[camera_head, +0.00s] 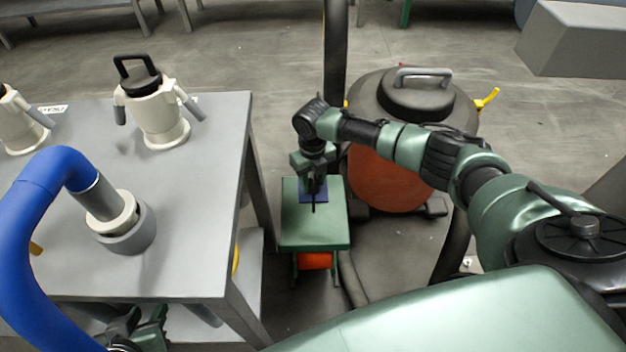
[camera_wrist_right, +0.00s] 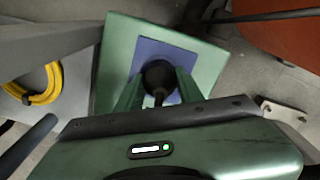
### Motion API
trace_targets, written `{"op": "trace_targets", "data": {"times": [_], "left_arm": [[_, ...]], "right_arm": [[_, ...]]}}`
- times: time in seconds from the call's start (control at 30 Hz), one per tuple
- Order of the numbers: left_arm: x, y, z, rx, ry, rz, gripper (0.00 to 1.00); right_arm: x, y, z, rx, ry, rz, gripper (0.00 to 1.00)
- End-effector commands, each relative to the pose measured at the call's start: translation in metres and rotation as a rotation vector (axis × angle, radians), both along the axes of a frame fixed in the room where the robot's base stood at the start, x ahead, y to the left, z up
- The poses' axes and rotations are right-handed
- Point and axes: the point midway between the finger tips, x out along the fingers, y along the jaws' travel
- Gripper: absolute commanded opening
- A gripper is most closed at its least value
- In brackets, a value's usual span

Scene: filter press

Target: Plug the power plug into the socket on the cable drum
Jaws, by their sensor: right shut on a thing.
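The cable drum (camera_head: 300,236) stands on the floor right of the grey table, with a green top and orange cable below. A blue socket plate (camera_head: 322,197) is on its top. It also shows in the right wrist view (camera_wrist_right: 150,48). My right gripper (camera_head: 313,180) is over the plate, shut on the black power plug (camera_wrist_right: 158,75). The plug overlaps the blue plate in the wrist view. The socket opening is hidden, and I cannot tell whether the plug touches it. My left gripper (camera_head: 137,330) is low at the bottom left, partly cut off; its jaws are unclear.
The grey table (camera_head: 190,235) holds white pump-like vessels (camera_head: 158,112) and a thick blue hose (camera_head: 35,190). An orange-and-black vacuum (camera_head: 385,180) stands close behind the drum on the right. A yellow coil (camera_wrist_right: 40,95) shows left in the wrist view.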

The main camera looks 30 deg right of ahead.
Motion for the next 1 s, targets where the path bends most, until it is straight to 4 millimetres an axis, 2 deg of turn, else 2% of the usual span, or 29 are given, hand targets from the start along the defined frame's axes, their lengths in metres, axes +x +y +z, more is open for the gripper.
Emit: {"op": "trace_targets", "data": {"times": [0.37, 0.4, 0.5, 0.87, 1.0], "left_arm": [[0.007, -0.002, 0.005, -0.008, -0.036, -0.003, 0.36], [0.008, -0.002, 0.005, -0.008, -0.04, -0.003, 0.36], [0.009, -0.003, 0.006, -0.009, -0.045, -0.003, 0.36], [0.007, -0.003, 0.006, -0.007, -0.036, -0.004, 0.36], [-0.009, 0.003, -0.004, 0.012, 0.05, 0.002, 0.36]], "right_arm": [[0.0, 0.0, -0.002, 0.0, 0.0, 0.0, 0.01], [0.0, 0.0, -0.003, 0.0, 0.0, 0.0, 0.4], [0.0, 0.0, -0.003, 0.0, 0.0, 0.0, 0.62], [0.0, 0.0, 0.0, 0.0, 0.0, 0.0, 0.62], [0.0, 0.0, 0.011, 0.0, -0.002, 0.001, 0.62]]}}
